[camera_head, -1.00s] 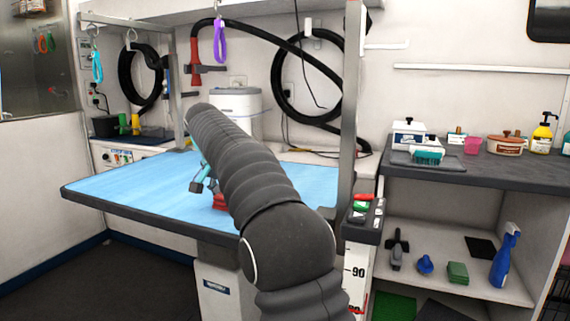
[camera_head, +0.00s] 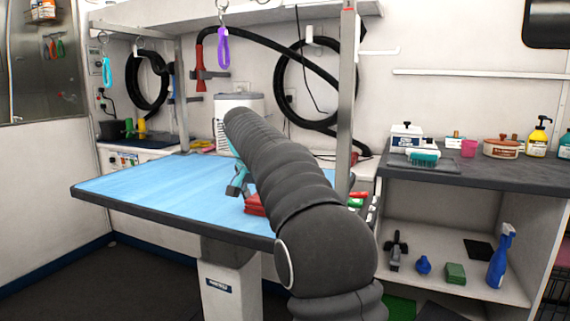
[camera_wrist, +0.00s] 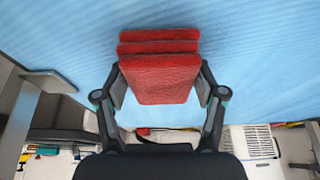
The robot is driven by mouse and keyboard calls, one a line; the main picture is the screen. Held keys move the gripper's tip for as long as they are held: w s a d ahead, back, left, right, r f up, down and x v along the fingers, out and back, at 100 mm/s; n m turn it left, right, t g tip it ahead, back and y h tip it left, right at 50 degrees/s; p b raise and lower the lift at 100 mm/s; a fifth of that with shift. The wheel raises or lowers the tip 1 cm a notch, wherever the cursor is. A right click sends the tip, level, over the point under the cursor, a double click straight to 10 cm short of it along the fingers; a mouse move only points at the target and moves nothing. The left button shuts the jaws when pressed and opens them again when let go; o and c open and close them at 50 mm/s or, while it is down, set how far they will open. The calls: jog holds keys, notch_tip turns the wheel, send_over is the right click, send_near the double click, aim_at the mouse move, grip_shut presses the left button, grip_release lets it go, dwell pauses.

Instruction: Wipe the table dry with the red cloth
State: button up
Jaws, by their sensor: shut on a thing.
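The grooming table (camera_head: 150,185) has a light blue top with a dark edge and fills the middle left of the head view. The red cloth (camera_wrist: 160,78) is a folded, layered pad held between the two fingers of my gripper (camera_wrist: 160,95) in the wrist view. In the head view the cloth (camera_head: 254,205) shows low at the tabletop near its right front edge, partly hidden by my arm. My gripper (camera_head: 240,185) is shut on it. I cannot tell whether the cloth touches the surface. Faint lighter streaks show on the blue top.
A metal post (camera_head: 346,110) stands at the table's right side. A purple loop (camera_head: 223,47) and a teal loop (camera_head: 107,72) hang above. A dark-topped counter (camera_head: 480,172) with bottles and tubs is at the right, with a blue spray bottle (camera_head: 501,255) on its shelf.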

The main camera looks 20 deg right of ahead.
jog(key=shift+s+d, duration=0.55)
jog(key=shift+d, duration=0.15)
notch_tip(320, 180, up, 4)
jog(key=p, duration=0.3)
jog(key=shift+s+d+f, duration=0.1)
jog(key=shift+s+d, duration=0.05)
jog(key=shift+r, duration=2.15)
